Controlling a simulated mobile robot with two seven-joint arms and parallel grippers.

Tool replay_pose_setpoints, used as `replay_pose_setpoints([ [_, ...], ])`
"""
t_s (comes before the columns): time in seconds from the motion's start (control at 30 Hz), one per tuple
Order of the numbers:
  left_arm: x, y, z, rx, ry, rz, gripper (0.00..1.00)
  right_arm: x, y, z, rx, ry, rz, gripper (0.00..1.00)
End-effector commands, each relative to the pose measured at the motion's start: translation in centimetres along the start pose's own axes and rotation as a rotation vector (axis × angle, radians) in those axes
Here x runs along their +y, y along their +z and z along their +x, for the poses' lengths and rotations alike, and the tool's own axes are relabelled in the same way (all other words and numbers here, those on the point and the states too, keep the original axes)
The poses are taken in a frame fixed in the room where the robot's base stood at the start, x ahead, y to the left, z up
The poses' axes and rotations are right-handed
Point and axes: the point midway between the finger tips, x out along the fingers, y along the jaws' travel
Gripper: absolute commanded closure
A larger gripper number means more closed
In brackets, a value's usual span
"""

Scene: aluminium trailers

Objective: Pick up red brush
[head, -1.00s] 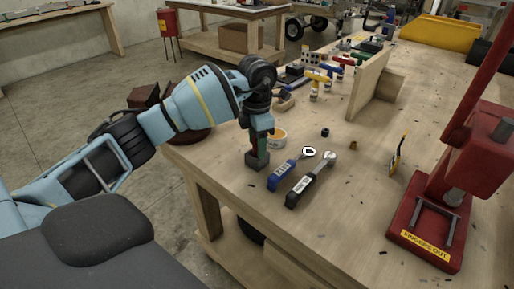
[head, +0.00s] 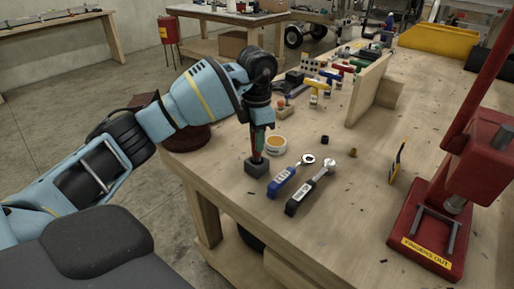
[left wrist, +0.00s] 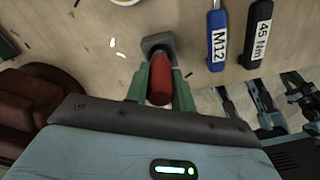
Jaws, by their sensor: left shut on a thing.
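The red brush shows in the left wrist view as a red rounded handle (left wrist: 160,80) between the two green fingers of my left gripper (left wrist: 158,92). A dark grey block-like end (left wrist: 158,44) lies beyond the handle, at the wooden bench top. In the head view my left gripper (head: 258,140) points down near the bench's left edge, with a little red showing between its fingers and the dark block (head: 256,167) below. The gripper is shut on the brush. I cannot tell whether the block touches the bench. My right gripper is not in view.
A blue-handled wrench (head: 282,182) and a black-handled wrench (head: 303,197) lie just right of the brush. A cup (head: 275,144) stands behind it. A red press (head: 430,230) is at the right.

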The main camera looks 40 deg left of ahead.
Motion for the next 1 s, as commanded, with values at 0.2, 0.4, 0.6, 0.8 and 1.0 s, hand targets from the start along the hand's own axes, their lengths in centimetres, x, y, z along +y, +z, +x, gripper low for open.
replay_pose_setpoints([
  [0.2,0.0,0.1,-4.1,-0.003,0.0,0.0,0.98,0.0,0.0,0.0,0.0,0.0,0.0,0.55],
  [0.4,0.0,0.1,-6.1,-0.001,0.0,0.001,0.98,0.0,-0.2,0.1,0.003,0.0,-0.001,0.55],
  [0.6,0.0,0.0,-6.4,0.001,-0.001,0.001,0.98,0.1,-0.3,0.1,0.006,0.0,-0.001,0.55],
  [0.8,0.0,0.0,-6.4,0.001,-0.001,0.001,0.98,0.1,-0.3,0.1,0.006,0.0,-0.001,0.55],
  [1.0,0.0,0.0,-6.4,0.0,-0.001,0.001,0.98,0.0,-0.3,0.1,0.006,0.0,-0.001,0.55],
])
